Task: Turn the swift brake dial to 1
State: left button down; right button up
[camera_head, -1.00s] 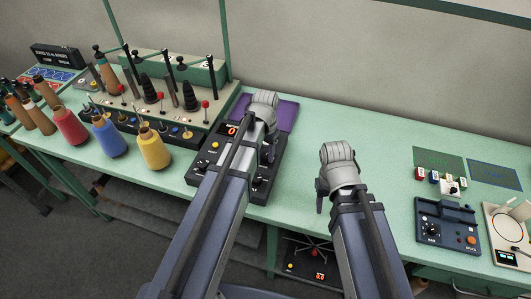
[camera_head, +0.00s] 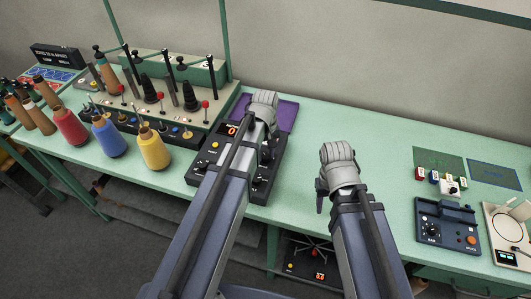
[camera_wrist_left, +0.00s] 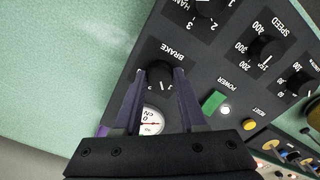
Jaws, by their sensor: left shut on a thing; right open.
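The black swift control panel (camera_head: 204,158) sits on the green bench in the head view, with a red display (camera_head: 232,130) reading 0. In the left wrist view the brake dial (camera_wrist_left: 158,71) is a dark round knob beside the word BRAKE. My left gripper (camera_wrist_left: 158,78) has one finger on each side of this dial and is shut on it. The fingers hide much of its scale, and I cannot tell its setting for sure. A white round gauge (camera_wrist_left: 151,120) lies between the fingers. My right gripper (camera_head: 320,190) is open and empty above the bench, apart from the panel.
The wrist view also shows a speed dial (camera_wrist_left: 265,50), a green power switch (camera_wrist_left: 213,101) and a yellow reset button (camera_wrist_left: 249,124) close by. Yarn cones, including a yellow one (camera_head: 153,150), stand at the left. The bench between my grippers is clear.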

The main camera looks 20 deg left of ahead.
aim_at(265, 156)
pick_arm(q)
jog(key=shift+n, duration=1.5)
jog(key=shift+c, duration=2.3)
grip_release()
notch_tip(265, 156, up, 8)
jog(key=p, duration=0.8)
jog(key=shift+f, duration=0.1)
pick_arm(e)
notch_tip(265, 156, up, 8)
jog(key=shift+f, duration=0.1)
